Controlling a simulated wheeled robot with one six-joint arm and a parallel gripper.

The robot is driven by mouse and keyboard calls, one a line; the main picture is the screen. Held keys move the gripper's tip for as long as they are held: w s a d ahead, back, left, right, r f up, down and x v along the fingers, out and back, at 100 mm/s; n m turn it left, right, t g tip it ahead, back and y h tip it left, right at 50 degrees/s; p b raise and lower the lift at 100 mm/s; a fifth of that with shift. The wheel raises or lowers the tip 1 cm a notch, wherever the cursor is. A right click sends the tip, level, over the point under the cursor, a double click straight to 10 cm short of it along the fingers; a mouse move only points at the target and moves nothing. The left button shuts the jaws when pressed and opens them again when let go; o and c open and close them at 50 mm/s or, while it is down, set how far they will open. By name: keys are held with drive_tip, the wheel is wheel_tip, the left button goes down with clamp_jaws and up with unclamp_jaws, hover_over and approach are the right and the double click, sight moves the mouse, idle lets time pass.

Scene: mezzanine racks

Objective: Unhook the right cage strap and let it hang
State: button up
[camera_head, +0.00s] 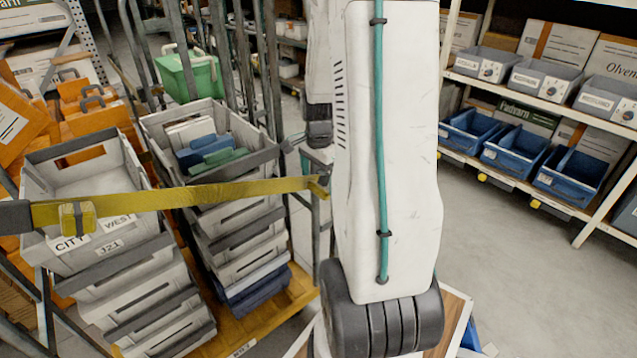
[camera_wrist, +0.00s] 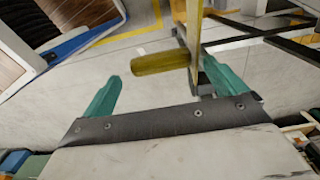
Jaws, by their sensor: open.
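A yellow strap (camera_head: 180,196) runs taut across the front of the cage (camera_head: 315,230) in the head view. Its left end has a dark fitting and a yellow buckle (camera_head: 77,217); its right end meets the cage by a grey post, partly beside my arm. In the wrist view my gripper (camera_wrist: 160,72) is open, its two teal fingers apart. A yellow tab (camera_wrist: 162,62) lies just beyond the fingertips, across the gap, and joins the upright yellow strap (camera_wrist: 193,30) near the right finger. I cannot tell whether a finger touches it. My gripper is hidden in the head view.
Behind the strap stand stacked grey crates (camera_head: 85,185) and another crate stack (camera_head: 205,140) on a yellow base. A green crate (camera_head: 190,75) is farther back. A shelf rack with blue bins (camera_head: 515,150) stands at the right. Floor (camera_head: 520,260) before it is clear.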

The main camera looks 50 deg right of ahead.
drive_tip(key=shift+f, duration=1.15)
drive_tip(key=shift+c, duration=0.3)
